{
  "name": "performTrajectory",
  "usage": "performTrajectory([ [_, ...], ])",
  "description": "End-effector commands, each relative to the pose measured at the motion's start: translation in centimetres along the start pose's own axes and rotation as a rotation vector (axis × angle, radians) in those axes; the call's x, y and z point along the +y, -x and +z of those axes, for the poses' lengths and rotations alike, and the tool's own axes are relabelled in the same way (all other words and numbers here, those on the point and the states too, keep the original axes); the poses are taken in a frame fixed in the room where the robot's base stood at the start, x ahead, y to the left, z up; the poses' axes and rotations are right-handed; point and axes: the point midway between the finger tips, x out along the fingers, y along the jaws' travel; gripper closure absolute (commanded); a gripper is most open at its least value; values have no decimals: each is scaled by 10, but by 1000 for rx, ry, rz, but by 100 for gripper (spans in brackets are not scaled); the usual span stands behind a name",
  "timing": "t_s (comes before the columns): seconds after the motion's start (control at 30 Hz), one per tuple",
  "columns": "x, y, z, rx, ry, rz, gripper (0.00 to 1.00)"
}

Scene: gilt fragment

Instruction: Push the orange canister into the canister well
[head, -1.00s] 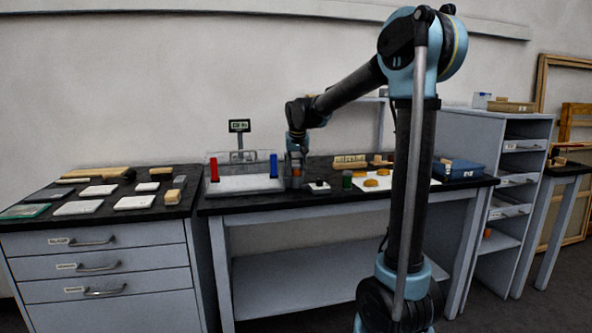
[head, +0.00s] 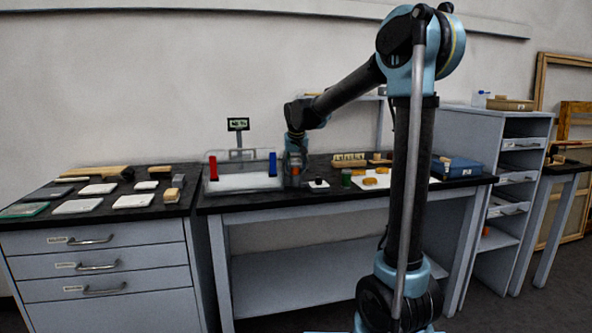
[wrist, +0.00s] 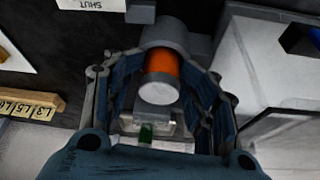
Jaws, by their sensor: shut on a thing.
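The orange canister (wrist: 162,68) lies between the fingers of my gripper (wrist: 165,58) in the wrist view, its pale round end facing the camera. My gripper is shut on it. A grey round housing (wrist: 168,33), seemingly the canister well, stands at the canister's far end. I cannot tell how deep the canister sits in it. In the head view my gripper (head: 293,172) is low over the middle bench, with a small patch of the orange canister (head: 295,171) showing. The well is not clear there.
A clear-walled tray (head: 243,183) with red and blue uprights stands just left of my gripper. A small black-knobbed plate (head: 318,184), a green jar (head: 346,177) and a white sheet (head: 383,184) with orange pieces lie to the right. A small display (head: 238,124) stands behind.

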Motion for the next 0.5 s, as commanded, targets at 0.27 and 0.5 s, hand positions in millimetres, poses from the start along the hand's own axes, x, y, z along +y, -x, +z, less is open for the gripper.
performTrajectory([
  [0.27, 0, 1, 2, -3, 1, 0, 61],
  [0.5, 0, 30, -2, -1, 1, 0, 61],
])
